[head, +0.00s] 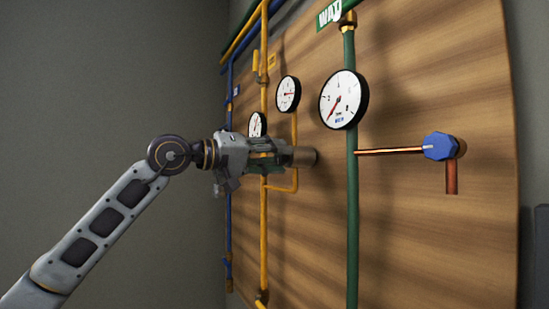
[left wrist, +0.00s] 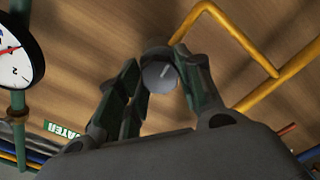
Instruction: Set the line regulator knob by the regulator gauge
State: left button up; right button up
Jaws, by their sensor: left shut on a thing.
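The grey round regulator knob (left wrist: 160,76) has a light mark on its face and sits between the fingers of my left gripper (left wrist: 158,68) in the left wrist view. In the head view my left gripper (head: 272,157) is shut on it, hiding it; a grey cylindrical body (head: 304,156) shows beyond the fingers. A round white gauge (head: 288,94) on the yellow pipe stands just above, its red needle pointing right. A smaller-looking gauge (head: 257,125) is partly hidden behind the gripper. I cannot tell which is the regulator gauge. My right gripper is not in view.
A large gauge (head: 343,99) stands on the green pipe (head: 351,220), its red needle pointing down left. A blue valve handle (head: 440,146) ends a copper pipe at right. Yellow pipes (head: 264,235) run beside my gripper on the wooden board (head: 430,240). The room left of the board is free.

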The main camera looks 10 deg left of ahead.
pick_arm(q)
jog(key=shift+f, duration=0.15)
jog(key=o, duration=1)
jog(key=shift+o, duration=0.2)
jog(key=v, duration=1.2)
jog(key=shift+n, duration=0.3)
